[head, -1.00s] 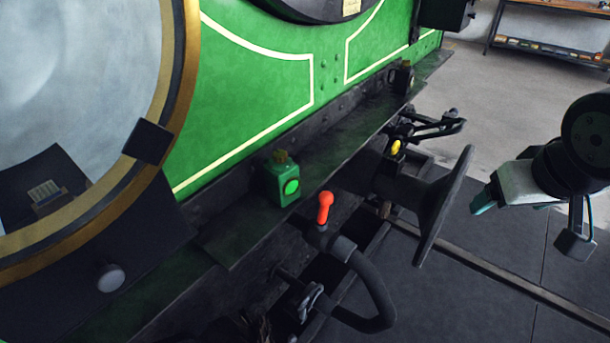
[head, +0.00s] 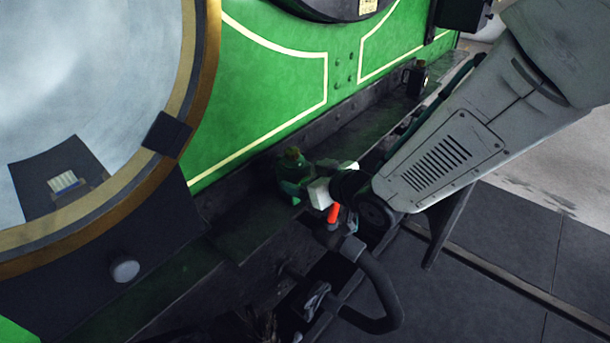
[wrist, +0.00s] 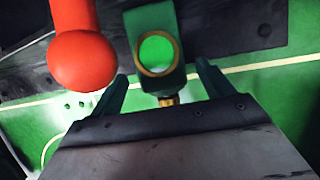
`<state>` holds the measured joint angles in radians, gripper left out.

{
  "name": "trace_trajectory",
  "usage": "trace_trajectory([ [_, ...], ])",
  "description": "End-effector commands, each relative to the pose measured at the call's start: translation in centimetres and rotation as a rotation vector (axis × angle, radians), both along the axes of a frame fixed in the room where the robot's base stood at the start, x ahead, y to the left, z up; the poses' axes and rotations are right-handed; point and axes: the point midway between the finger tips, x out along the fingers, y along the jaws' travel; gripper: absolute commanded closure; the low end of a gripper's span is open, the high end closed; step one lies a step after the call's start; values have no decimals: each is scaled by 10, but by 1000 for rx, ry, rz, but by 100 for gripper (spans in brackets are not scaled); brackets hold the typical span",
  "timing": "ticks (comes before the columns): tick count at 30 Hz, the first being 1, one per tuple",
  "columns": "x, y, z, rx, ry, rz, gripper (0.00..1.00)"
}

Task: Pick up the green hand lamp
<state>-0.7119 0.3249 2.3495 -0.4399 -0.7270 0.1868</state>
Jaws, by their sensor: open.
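The green hand lamp (head: 288,170) stands on the dark ledge along the green tram front in the head view, partly hidden by my gripper. In the wrist view the lamp (wrist: 153,28) shows its round green lens in a brass-coloured ring and a brass cap. My gripper (head: 299,190) is at the lamp. In the wrist view its two teal fingers (wrist: 160,82) are open, one on each side of the lamp's brass-capped end. I cannot tell whether either finger touches the lamp.
A red-tipped handle (head: 333,213) stands just below my gripper, and its red knob (wrist: 80,62) is close to the left finger in the wrist view. A curved black pipe (head: 378,290) is below it. A dark lamp (head: 415,79) stands farther along the ledge (head: 235,245).

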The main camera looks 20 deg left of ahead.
Motion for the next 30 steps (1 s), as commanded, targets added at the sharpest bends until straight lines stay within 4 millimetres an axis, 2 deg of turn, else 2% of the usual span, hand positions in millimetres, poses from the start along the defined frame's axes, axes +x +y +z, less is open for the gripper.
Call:
trace_trajectory([
  [9, 21, 36, -15, -2, 0, -1, 20],
  [18, 23, 39, -15, -1, -2, -2, 20],
  [25, 23, 39, -15, -2, -1, -2, 84],
  [30, 23, 39, -15, 0, -2, -2, 85],
])
